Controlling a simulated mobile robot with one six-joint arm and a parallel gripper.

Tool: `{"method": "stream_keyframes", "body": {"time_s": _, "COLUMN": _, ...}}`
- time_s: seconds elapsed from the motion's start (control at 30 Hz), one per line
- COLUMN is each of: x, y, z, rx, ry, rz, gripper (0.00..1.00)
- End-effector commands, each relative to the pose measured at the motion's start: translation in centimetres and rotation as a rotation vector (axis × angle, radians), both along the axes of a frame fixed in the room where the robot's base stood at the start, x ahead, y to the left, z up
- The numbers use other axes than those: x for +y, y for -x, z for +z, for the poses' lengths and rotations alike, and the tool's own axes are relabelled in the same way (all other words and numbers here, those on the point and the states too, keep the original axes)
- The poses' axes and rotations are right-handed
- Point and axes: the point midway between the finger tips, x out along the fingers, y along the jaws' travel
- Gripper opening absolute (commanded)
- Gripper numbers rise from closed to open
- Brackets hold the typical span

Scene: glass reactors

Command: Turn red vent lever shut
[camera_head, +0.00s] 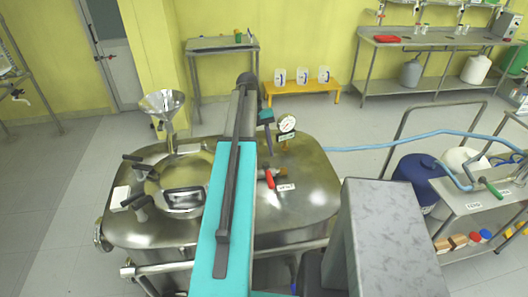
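The red vent lever (270,180) is on a small brass-coloured valve on top of the steel reactor lid (312,190), just left of a white VENT label (286,187). The lever points down and slightly right in the picture, slanting away from the valve body. My arm crosses the lid in front of the camera, left of the lever. A narrow dark end, seemingly my gripper (269,143), hangs below a teal wrist part, above and behind the lever in the picture and apart from it. Its fingers are too small to tell open from shut.
A pressure gauge (287,123) stands on the lid close to the wrist. A steel funnel (163,104) and black-handled clamps (133,158) are at the left. A cart (478,204) with a blue hose stands right. A yellow bench (303,88) is behind.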

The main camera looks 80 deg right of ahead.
Motion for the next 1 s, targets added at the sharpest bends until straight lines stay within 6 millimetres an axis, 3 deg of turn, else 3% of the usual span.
{"method": "stream_keyframes", "body": {"time_s": 0.43, "x": -1.2, "y": -0.9, "z": 3.4, "rx": 0.000, "ry": 0.001, "rz": 0.000, "gripper": 0.38}}
{"method": "stream_keyframes", "body": {"time_s": 1.0, "x": -1.4, "y": -1.0, "z": 3.8, "rx": 0.000, "ry": 0.001, "rz": -0.001, "gripper": 0.38}}
